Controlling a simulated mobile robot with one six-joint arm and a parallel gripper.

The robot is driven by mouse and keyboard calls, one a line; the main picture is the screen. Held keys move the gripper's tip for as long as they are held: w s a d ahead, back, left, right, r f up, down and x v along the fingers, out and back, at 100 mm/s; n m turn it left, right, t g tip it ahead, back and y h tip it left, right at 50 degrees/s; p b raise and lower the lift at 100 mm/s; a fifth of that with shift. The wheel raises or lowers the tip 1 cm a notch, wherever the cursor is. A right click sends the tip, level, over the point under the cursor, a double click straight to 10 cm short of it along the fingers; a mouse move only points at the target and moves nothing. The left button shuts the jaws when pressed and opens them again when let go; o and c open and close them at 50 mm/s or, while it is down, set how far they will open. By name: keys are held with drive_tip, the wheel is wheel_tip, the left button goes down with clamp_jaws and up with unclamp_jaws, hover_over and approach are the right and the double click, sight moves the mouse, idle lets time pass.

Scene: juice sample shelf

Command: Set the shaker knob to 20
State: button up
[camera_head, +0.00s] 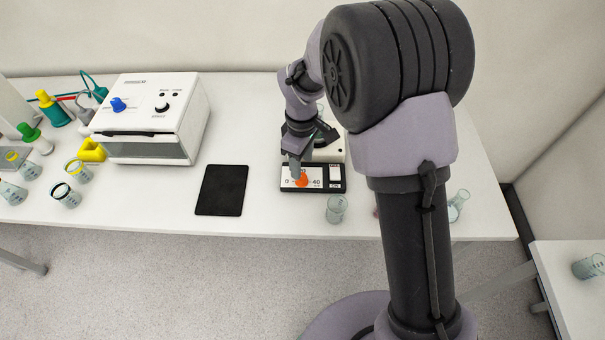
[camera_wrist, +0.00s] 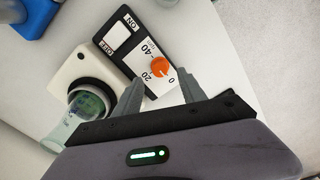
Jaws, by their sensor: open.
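The shaker's orange knob (camera_head: 301,181) sits on the white dial of its black front panel (camera_head: 335,185), at the middle of the bench. The dial carries the marks 0, 20 and 40. In the wrist view the knob (camera_wrist: 160,66) lies just beyond my fingertips, roughly centred between them. I cannot tell which mark the knob points to. My gripper (camera_wrist: 160,80) is open and empty, with one finger on each side of the dial in the picture. In the head view my gripper (camera_head: 296,167) is close above the panel and covers part of the dial.
An ON/OFF switch (camera_wrist: 117,35) is beside the dial. A glass beaker (camera_head: 337,208) stands in front of the shaker, near the bench edge. A black mat (camera_head: 221,190) and a white box device (camera_head: 152,117) are to the left. A flask (camera_head: 458,205) stands to the right.

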sight(302, 179)
wheel_tip(302, 179, down, 6)
drive_tip(key=shift+r+b, duration=0.1)
drive_tip(key=shift+b, duration=0.45)
clamp_jaws()
